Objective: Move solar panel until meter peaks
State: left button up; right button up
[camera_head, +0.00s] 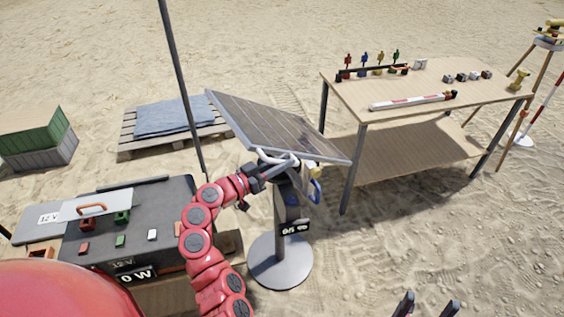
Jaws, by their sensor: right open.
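The dark solar panel (262,120) sits tilted on a stand with a round grey base (280,263). A white curved handle (275,158) shows at its lower edge, and a blue loop (315,192) hangs beside the post. My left gripper (275,172) is at the white handle; whether its fingers are closed on it is not clear. A meter display (137,275) on the dark box reads "0 W". A small label (295,228) on the stand's post is hard to read. My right gripper (427,307) is open and empty at the bottom edge.
The dark box (160,210) at left carries small coloured terminals. A wooden table (440,85) at right holds several small items and a striped rod. A thin pole (180,80) rises behind the box. A pallet (135,143) and crates (40,150) stand left. Sand at front right is clear.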

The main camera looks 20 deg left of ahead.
pick_arm(q)
grip_shut()
dwell(1.1)
